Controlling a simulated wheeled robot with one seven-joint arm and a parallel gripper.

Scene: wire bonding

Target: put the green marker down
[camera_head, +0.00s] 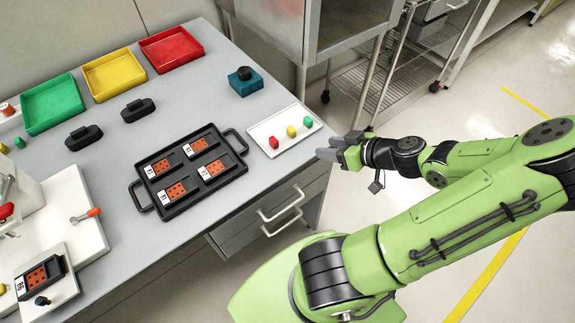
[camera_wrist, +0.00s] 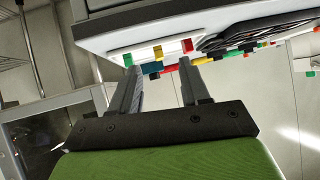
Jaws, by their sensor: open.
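The green marker (camera_head: 307,122) stands on the small white tray (camera_head: 262,131) near the table's right edge, at the end of a row with a yellow marker (camera_head: 291,131) and a red marker (camera_head: 274,142). My gripper (camera_head: 335,147) is just off the table's right edge, beside the white tray, open and empty. In the wrist view my gripper (camera_wrist: 161,68) shows two spread fingers with nothing between them. The green marker (camera_wrist: 128,60) shows there near the tip of the left finger; I cannot tell their exact gap.
A black tray (camera_head: 160,211) with several orange-and-black parts lies left of the white tray. Green (camera_head: 52,130), yellow (camera_head: 115,95) and red (camera_head: 172,68) bins stand at the back. A blue block (camera_head: 246,86) with a black knob sits behind. A metal cabinet (camera_head: 310,60) stands beyond the table.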

